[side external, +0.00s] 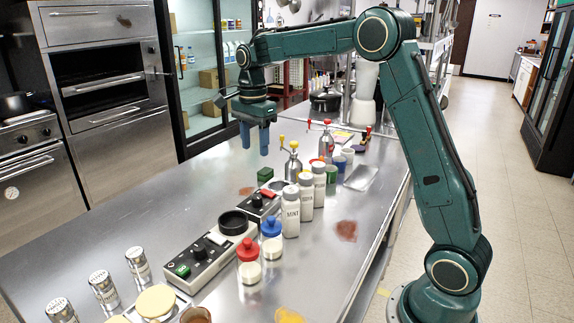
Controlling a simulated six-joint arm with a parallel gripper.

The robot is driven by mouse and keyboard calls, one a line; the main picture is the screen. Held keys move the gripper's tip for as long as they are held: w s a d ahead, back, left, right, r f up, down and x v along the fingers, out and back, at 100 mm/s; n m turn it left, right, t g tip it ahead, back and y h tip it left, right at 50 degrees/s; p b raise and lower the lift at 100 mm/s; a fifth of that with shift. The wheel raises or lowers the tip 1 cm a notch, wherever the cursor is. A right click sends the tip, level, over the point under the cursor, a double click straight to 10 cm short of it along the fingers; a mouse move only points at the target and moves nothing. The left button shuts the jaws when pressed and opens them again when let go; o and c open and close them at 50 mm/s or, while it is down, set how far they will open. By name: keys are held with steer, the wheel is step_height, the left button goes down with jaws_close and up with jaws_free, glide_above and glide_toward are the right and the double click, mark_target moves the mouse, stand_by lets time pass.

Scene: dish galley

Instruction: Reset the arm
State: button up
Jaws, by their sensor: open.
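My gripper (255,140) hangs over the far half of the steel counter (140,235), its two blue fingers pointing down and apart. It is open with nothing between the fingers. My teal arm reaches from its base at the right over the counter, with the elbow high. The gripper appears clear of both.
White labelled shakers (291,212), red- and blue-capped jars (249,262) and black control boxes (205,255) crowd the counter's middle. Metal tins (103,290) stand at the front left. A shallow tray (361,177) lies near the right edge. The left counter surface is bare.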

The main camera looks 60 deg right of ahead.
steer(key=s+a+r+n+t, duration=0.1)
steer(key=s+a+r+n, duration=0.35)
steer(key=s, duration=0.25)
steer(key=s+a+f+n+t, duration=0.1)
steer(key=s+a+n+t, duration=0.1)
steer(key=s+n, duration=0.5)
steer(key=s+a+f+n+t, duration=0.1)
steer(key=s+a+n, duration=0.3)
steer(key=s, duration=1.2)
steer(key=n+t, duration=0.1)
steer(key=n, duration=0.3)
steer(key=shift+a+t, duration=0.3)
steer(key=shift+a, duration=0.05)
